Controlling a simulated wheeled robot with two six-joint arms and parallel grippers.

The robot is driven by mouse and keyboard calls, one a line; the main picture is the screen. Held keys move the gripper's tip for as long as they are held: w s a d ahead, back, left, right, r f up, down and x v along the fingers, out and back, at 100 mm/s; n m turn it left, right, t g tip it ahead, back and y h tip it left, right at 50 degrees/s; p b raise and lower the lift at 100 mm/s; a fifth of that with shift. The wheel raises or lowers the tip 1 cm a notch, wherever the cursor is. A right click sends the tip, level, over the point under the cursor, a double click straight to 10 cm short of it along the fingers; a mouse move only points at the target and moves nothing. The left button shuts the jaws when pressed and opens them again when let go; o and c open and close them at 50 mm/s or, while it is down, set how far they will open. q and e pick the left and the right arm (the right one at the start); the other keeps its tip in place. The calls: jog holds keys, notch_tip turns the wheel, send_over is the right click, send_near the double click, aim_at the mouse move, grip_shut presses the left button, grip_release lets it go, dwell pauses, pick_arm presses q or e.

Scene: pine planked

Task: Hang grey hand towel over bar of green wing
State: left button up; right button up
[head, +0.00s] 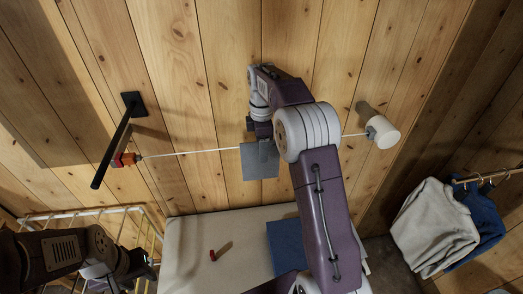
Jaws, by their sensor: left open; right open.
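A small grey cloth (258,166), apparently the grey hand towel, hangs at a thin white line in the middle of the head view. My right gripper (262,138) is open at the cloth's top edge and covers part of it; I cannot tell whether it touches the cloth. My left gripper (128,272) is open and low at the left, apart from the cloth, in front of a pale wire drying rack (85,213). The rack is partly hidden by my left arm and cut off by the frame. I can make out no green wing or bar.
The white line (200,151) runs from an orange clamp (124,159) by a black wall bar (112,152) to a white cylinder (382,131). A pale tabletop (190,240) holds a red peg (213,255) and blue cloth (284,240). Garments (434,228) hang at right.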

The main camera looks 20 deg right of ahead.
jog(key=f, duration=0.1)
jog(key=w+f, duration=0.1)
jog(key=f, duration=0.1)
jog(key=shift+f+p, duration=0.3)
jog(key=shift+s+r, duration=0.1)
jog(key=shift+s, duration=0.05)
jog(key=c, duration=0.9)
grip_shut()
grip_release()
jog(key=shift+w, duration=0.2)
jog(key=shift+c, duration=0.7)
notch_tip(320, 180, up, 6)
jog(key=p, duration=0.5)
jog(key=shift+w, duration=0.1)
jog(key=shift+r, duration=0.45)
pick_arm(q)
jog(key=r, duration=0.2)
jog(key=w+r, duration=0.1)
jog(key=r, duration=0.2)
jog(key=shift+w+r, duration=0.1)
pick_arm(e)
notch_tip(320, 180, up, 12)
jog(key=shift+r, duration=0.2)
